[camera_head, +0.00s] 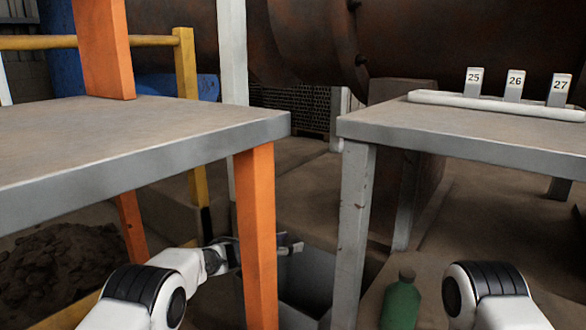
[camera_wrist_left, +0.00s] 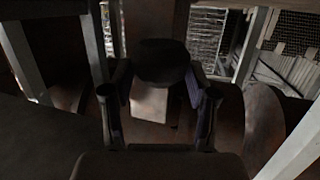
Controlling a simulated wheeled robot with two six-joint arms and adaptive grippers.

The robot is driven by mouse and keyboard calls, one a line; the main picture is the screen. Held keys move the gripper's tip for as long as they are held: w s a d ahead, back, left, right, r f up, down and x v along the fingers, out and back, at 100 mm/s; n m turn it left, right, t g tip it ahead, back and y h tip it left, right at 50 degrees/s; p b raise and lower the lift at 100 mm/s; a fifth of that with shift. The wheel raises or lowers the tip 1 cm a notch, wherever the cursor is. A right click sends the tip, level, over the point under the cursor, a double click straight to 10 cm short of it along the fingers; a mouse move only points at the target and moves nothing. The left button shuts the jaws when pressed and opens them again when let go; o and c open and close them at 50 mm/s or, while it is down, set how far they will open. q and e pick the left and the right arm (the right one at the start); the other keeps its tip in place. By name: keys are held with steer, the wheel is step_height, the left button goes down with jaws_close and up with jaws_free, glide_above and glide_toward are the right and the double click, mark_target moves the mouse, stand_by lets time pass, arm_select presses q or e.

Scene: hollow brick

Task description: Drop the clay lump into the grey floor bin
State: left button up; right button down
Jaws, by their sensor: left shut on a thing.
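My left gripper (camera_head: 290,247) reaches low between the two tables, partly behind an orange table leg, over the open grey floor bin (camera_head: 309,277). In the left wrist view a dark rounded clay lump (camera_wrist_left: 161,62) sits between the two fingers, which are shut on it. The lump cannot be made out in the head view. The bin's left part is hidden by the orange leg, and its inside is dark. My right arm shows at the lower right, but its gripper is out of view.
A left table (camera_head: 130,150) with orange legs and a right table (camera_head: 470,140) with grey legs flank the bin. A white rail with number tags (camera_head: 515,85) lies on the right table. A green bottle (camera_head: 401,303) stands right of the bin. A dark rubble heap (camera_head: 60,265) lies left.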

arm_select(q)
steer(key=shift+f, duration=0.35)
steer(key=shift+r, duration=0.15)
arm_select(e)
steer(key=shift+f, duration=0.2)
arm_select(q)
steer(key=o, duration=1.3)
steer(key=shift+o, duration=0.2)
steer(key=shift+a, duration=0.1)
steer(key=v, duration=1.2)
